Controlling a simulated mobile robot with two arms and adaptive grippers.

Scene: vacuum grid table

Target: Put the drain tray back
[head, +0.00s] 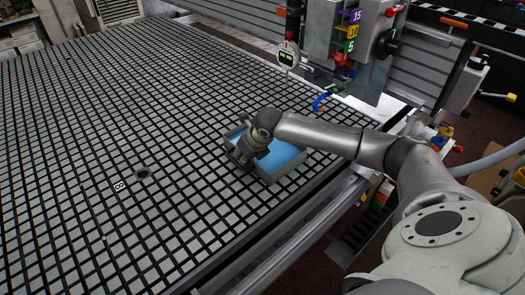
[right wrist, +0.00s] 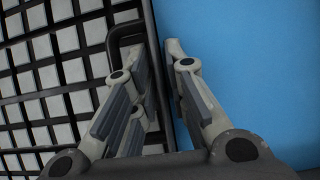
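The drain tray (head: 290,168) is a shallow grey box with a blue inside. In the head view it sits on the grid table near its right edge. My right gripper (head: 243,157) is over the tray's left side and hides part of it. In the right wrist view the blue inside (right wrist: 255,60) fills the right half. A black handle loop (right wrist: 114,42) shows beside the left finger. My left gripper is not in view.
The grid table (head: 70,150) is broad and mostly bare to the left. A dark round hole (head: 143,174) and a small marker (head: 119,186) are on it. A dial gauge (head: 287,56) and coloured fittings stand at the back. A metal rail (head: 318,222) runs along the right edge.

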